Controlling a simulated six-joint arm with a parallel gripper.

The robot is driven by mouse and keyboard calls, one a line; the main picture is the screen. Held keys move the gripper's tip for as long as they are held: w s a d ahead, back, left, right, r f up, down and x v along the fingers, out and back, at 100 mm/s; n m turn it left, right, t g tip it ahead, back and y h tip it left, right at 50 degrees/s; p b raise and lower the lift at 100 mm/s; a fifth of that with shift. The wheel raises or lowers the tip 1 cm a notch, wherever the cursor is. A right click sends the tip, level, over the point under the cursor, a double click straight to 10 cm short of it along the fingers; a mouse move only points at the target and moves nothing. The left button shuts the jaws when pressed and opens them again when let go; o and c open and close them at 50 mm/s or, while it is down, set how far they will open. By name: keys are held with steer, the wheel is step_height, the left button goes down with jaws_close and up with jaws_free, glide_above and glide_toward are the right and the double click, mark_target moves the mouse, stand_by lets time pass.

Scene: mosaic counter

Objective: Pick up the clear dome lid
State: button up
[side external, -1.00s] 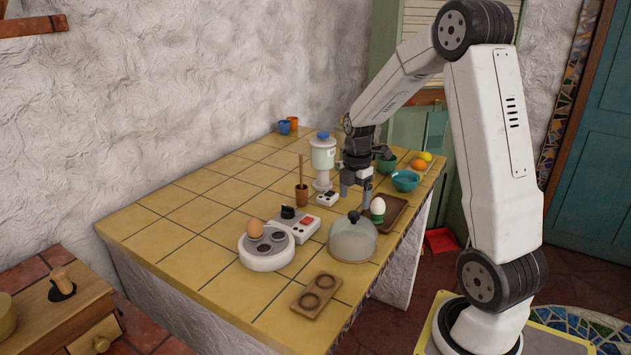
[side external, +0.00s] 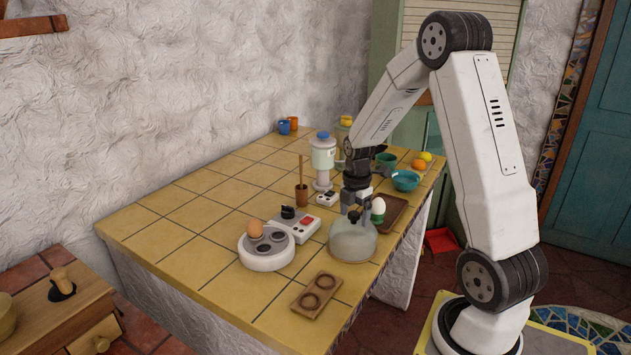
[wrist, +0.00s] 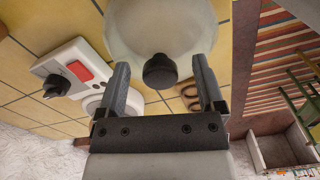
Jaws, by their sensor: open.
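The clear dome lid (side external: 352,243) stands on the yellow tiled counter near its right edge, with a dark round knob on top. In the wrist view the lid (wrist: 125,30) shows as a pale round shape, and its dark knob (wrist: 160,71) lies just ahead of and between the fingers. My gripper (side external: 356,205) is open and above the lid, close to the knob. In the wrist view my gripper (wrist: 160,80) has a finger on each side of the knob, with a gap on both sides. Whether the fingertips reach down to knob height is hard to tell.
The egg cooker (side external: 266,262) with a brown egg and its control box (side external: 300,226) stand left of the lid. A white egg in a green cup (side external: 378,211) and a brown tray (side external: 398,214) are close behind. A two-ring wooden holder (side external: 316,294) lies in front.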

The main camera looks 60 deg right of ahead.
steer(key=shift+c, duration=0.2)
jaws_close()
steer(key=shift+r, duration=0.1)
steer(key=shift+r, duration=0.75)
steer(key=s+a+r, duration=0.6)
steer(key=s+r, duration=0.5)
steer(key=s, duration=0.1)
steer(key=shift+a+r, duration=0.2)
steer(key=shift+a, duration=0.15)
steer(key=shift+s, duration=0.1)
stand_by(0.4)
